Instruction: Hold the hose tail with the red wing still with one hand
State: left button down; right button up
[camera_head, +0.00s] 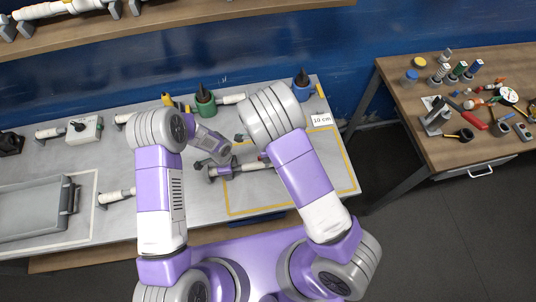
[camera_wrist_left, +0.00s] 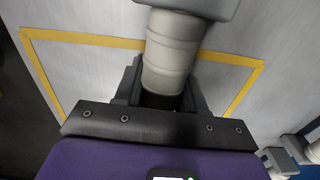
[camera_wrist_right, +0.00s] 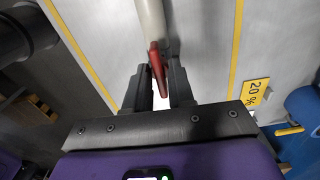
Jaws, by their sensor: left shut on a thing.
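In the right wrist view, a red wing (camera_wrist_right: 157,70) sits at the end of a pale hose tail (camera_wrist_right: 151,20), over the grey bench. My right gripper (camera_wrist_right: 161,80) is open, with its fingers apart on both sides of the wing. I cannot tell if they touch it. In the left wrist view, my left gripper (camera_wrist_left: 166,88) is shut on a pale ribbed cylinder (camera_wrist_left: 172,50) with a dark lower end. Its upper end meets a grey block. In the head view, a pale tube (camera_head: 250,167) lies between the arms, and my right gripper is mostly hidden.
Yellow tape (camera_head: 290,206) marks an area around the work. A green bottle (camera_head: 205,103) and a blue bottle (camera_head: 302,88) stand at the back. A grey tray (camera_head: 35,212) lies at left. A wooden table (camera_head: 440,155) with tools stands at right.

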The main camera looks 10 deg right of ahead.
jog(key=shift+o, duration=1.3)
jog(key=shift+r, duration=0.15)
notch_tip(320, 180, up, 12)
pick_arm(q)
jog(key=c, duration=0.6)
grip_release()
notch_tip(320, 180, up, 12)
jog(key=shift+r, duration=0.1)
pick_arm(e)
jog(key=shift+f, duration=0.2)
